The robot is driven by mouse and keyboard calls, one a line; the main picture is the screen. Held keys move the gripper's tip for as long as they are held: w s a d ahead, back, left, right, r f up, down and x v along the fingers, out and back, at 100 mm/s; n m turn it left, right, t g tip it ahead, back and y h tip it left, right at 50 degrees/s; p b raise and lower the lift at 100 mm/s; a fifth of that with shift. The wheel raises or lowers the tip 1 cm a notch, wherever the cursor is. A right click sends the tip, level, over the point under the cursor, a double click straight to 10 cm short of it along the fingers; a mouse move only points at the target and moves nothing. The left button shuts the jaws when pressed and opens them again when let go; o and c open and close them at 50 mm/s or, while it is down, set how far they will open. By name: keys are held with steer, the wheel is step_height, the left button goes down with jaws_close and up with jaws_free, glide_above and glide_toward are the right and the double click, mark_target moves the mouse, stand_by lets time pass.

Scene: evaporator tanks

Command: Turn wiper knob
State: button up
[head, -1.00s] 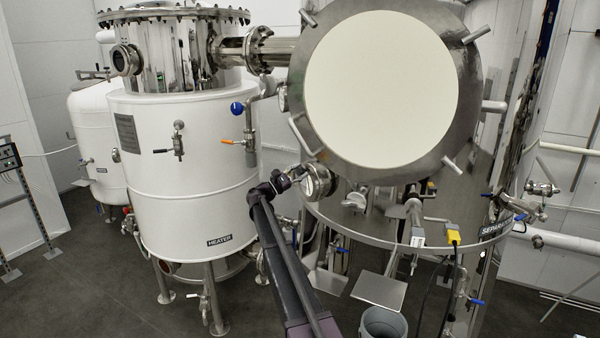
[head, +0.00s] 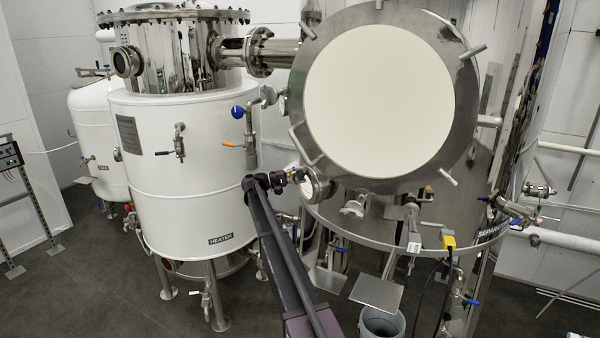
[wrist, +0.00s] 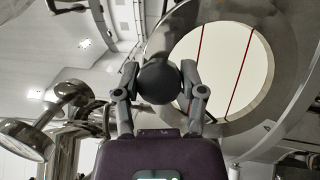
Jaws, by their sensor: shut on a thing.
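In the wrist view, my gripper (wrist: 160,76) has one finger on each side of a dark round knob (wrist: 160,86), which I take to be the wiper knob. The fingers are shut on it. In the head view, my gripper (head: 296,174) is at the small round sight glass (head: 316,188) on the separator, just below and left of the large cream disc. The knob is too small and covered there to make out. Its turn angle cannot be told.
The separator's big round cover (head: 380,95) hangs close above and right of my gripper. The white heater tank (head: 180,200) stands to the left. A valve with an orange handle (head: 240,144) is on the pipe between them. A bucket (head: 382,323) stands below.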

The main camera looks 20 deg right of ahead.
steer(key=shift+w+r+m+y+p, duration=0.15)
steer(key=shift+m+y+p, duration=0.7)
steer(key=shift+m, duration=0.75)
steer(key=o, duration=1.2)
steer(key=shift+c, duration=0.2)
steer(key=v, duration=1.2)
